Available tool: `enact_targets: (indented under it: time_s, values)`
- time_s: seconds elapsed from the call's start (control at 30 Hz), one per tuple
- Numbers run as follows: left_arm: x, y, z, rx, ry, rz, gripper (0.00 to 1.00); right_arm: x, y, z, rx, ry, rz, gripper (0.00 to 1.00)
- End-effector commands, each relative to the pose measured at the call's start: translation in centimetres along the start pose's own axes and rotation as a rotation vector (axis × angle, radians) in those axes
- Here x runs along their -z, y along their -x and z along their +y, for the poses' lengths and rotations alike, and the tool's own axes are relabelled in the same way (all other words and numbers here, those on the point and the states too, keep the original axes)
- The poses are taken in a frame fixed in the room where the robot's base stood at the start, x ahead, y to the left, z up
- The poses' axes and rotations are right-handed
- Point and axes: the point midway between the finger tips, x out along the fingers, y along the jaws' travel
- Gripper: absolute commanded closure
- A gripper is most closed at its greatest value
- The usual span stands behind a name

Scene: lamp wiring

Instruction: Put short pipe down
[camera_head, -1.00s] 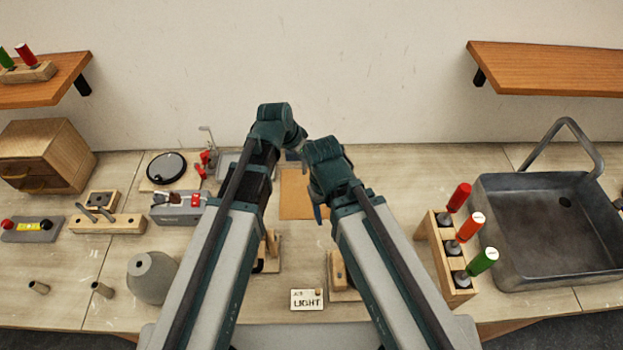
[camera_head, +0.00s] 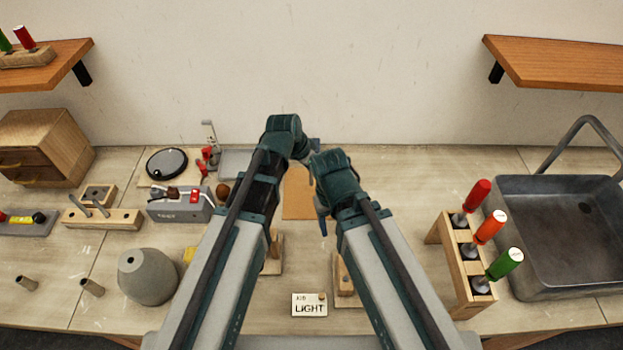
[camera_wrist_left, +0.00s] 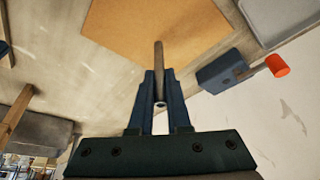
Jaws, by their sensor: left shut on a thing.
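In the left wrist view my left gripper (camera_wrist_left: 160,80) is shut on a short grey-brown pipe (camera_wrist_left: 158,58). The pipe points away from the fingers over a brown mat (camera_wrist_left: 150,28); whether its far end touches is not clear. The mat also shows in the head view (camera_head: 297,195), partly behind my arms. In the head view the held pipe and most of the left fingers are hidden by my arms. My right gripper (camera_head: 322,222) points down beside the mat, mostly hidden by its own arm.
A grey lamp shade (camera_head: 148,277) stands left of my left arm. A grey tester box (camera_head: 180,207) and a drilled wooden block (camera_head: 102,218) are behind it. A screwdriver rack (camera_head: 462,265) and metal sink (camera_head: 555,235) are at right. A LIGHT card (camera_head: 309,304) lies in front.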

Motion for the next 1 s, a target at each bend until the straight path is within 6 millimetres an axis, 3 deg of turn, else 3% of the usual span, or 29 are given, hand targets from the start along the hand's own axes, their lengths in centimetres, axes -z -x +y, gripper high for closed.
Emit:
enact_targets:
  time_s: [0.27,0.7,0.73,0.87,0.9,1.0]
  values:
    - [-1.4,-3.3,0.0,0.000,0.000,0.000,1.00,0.2,-3.5,-0.3,0.000,0.000,0.000,0.39]
    - [-1.5,-3.6,0.0,0.000,0.000,0.000,1.00,0.2,-3.9,-0.4,0.000,0.000,0.000,0.39]
    - [-1.5,-3.6,0.0,0.000,0.000,0.000,0.83,0.2,-3.9,-0.4,0.000,0.000,0.000,0.39]
    - [-1.4,-3.5,0.0,0.000,0.000,0.000,0.60,0.2,-3.7,-0.4,0.000,0.000,0.000,0.39]
    - [-1.4,-3.5,0.0,0.000,0.000,0.000,0.55,0.2,-3.7,-0.4,0.000,0.000,0.000,0.39]
    - [-1.4,-3.5,0.0,0.000,0.000,0.000,0.55,0.2,-3.7,-0.4,0.000,0.000,0.000,0.39]
